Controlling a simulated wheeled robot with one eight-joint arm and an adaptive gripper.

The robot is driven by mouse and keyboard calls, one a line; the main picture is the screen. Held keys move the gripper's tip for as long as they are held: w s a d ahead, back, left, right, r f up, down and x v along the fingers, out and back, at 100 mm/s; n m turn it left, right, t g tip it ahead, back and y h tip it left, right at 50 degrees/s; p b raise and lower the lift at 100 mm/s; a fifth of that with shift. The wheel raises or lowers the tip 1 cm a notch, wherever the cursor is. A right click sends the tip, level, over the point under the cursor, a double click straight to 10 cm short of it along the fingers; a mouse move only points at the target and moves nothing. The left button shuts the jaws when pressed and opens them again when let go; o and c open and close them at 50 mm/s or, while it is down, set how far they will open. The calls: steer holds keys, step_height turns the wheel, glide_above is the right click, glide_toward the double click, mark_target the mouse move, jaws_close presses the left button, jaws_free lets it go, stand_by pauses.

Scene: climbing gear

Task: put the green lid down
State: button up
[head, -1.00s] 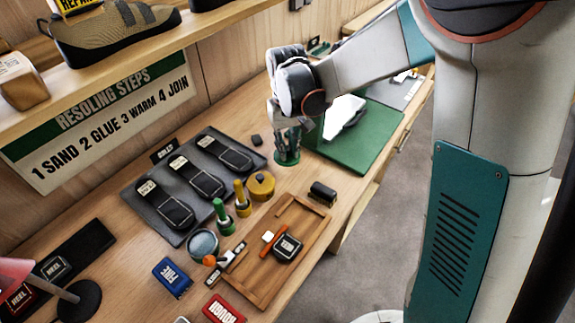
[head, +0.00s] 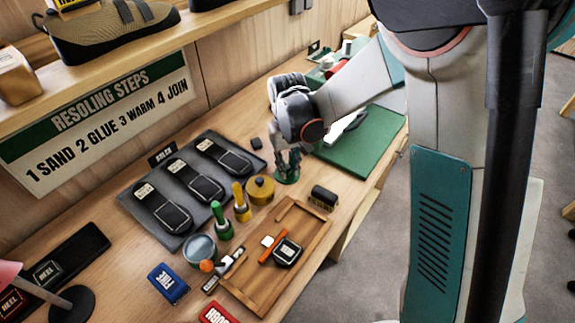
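The green lid (head: 287,178) is a small round disc at the lower end of my gripper (head: 286,160), in the middle of the head view. My gripper points down with its fingers around the lid's upper part, and they look closed on it. The fingers hide much of the lid. It is low over the bench, just right of the soles tray; I cannot tell whether it touches the wood.
Left of the lid are a black tray (head: 151,222) of soles, a yellow tin (head: 260,190), and green (head: 222,222) and yellow (head: 241,204) handled tools. A wooden tray (head: 247,290) and a dark block (head: 323,197) lie in front. A green mat (head: 368,150) is at right.

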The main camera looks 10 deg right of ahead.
steer(key=shift+o, duration=1.4)
step_height(320, 180, up, 12)
steer(key=p, duration=0.4)
steer(key=shift+r, duration=0.15)
